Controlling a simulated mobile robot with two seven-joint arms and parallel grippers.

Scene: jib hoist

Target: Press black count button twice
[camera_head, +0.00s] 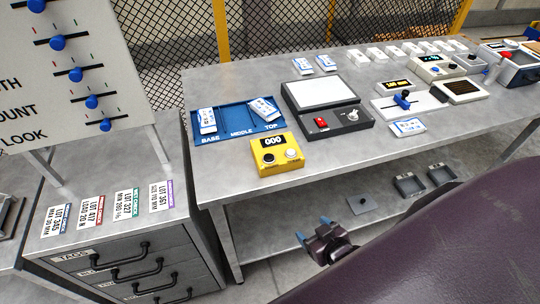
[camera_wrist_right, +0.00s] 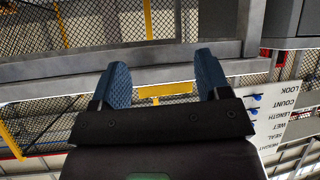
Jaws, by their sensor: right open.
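A yellow counter box (camera_head: 276,156) stands near the front edge of the grey table, its display reading 000. Its face has a dark round button (camera_head: 268,158) on the left and a white round button (camera_head: 291,154) on the right. My right gripper (camera_head: 313,229) is in front of and below the table edge, to the lower right of the box and apart from it. Its blue-padded fingers are open with nothing between them, as the right wrist view (camera_wrist_right: 162,72) also shows. The counter box is not visible in that wrist view. My left gripper is not in view.
The table (camera_head: 230,87) holds a blue sorting tray (camera_head: 238,131) behind the box and a black scale (camera_head: 322,128) to its right. A drawer cabinet (camera_head: 130,255) and slider board (camera_head: 50,75) stand left. A lower shelf (camera_head: 285,228) lies under the table.

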